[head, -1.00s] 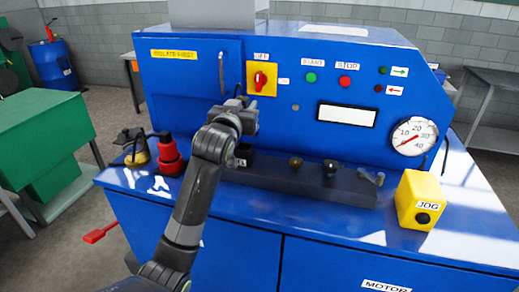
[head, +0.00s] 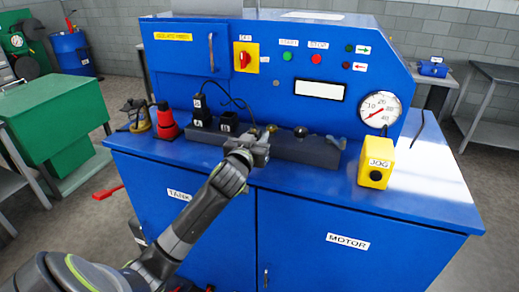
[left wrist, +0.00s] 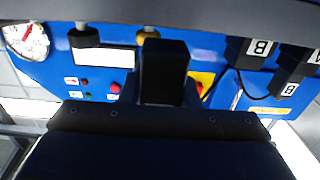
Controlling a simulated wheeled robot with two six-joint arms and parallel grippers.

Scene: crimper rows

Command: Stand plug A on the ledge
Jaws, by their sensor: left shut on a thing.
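My left gripper (head: 262,146) is in front of the dark ledge (head: 310,152) on the blue bench. In the left wrist view it is shut on a dark block (left wrist: 165,68); no letter shows on it, so I cannot tell if it is plug A. The head view hides this block behind the gripper. A thin black cord runs from the left toward the gripper. A black plug (head: 201,112) and a lower black block (head: 228,124) stand left of the gripper; their labels look like B, also in the left wrist view. My right gripper is not in view.
A brass knob (head: 271,128) and a dark knob (head: 300,132) stand along the ledge. The blue panel (head: 285,95) rises behind. The bench top is clear at far right.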

